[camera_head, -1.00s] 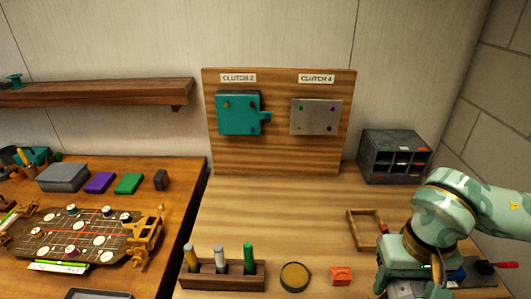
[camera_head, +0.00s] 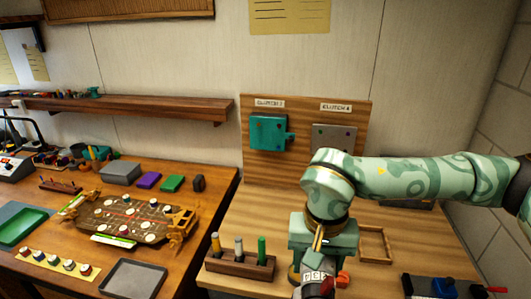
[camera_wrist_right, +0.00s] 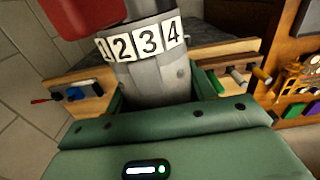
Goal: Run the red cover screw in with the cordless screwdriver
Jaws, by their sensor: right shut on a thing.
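My right gripper (camera_head: 318,262) is shut on the cordless screwdriver (camera_head: 316,279), above the front of the right-hand bench. In the right wrist view the screwdriver (camera_wrist_right: 150,75) shows a grey body, a white ring numbered 1 to 4 and a red part; its tip is out of sight. A teal plate (camera_head: 268,132) under a CLUTCH label and a grey plate (camera_head: 334,139) under another hang on the wooden board behind; my arm partly covers the grey one. Small coloured screws dot the plates, but I cannot make out which is the red cover screw. My left gripper is not in view.
A wooden rack (camera_head: 228,264) with several upright handles stands left of the gripper. An orange block (camera_head: 342,279) is close beside it. A wooden frame (camera_head: 388,244) and a blue-and-black item (camera_head: 440,286) lie to the right.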

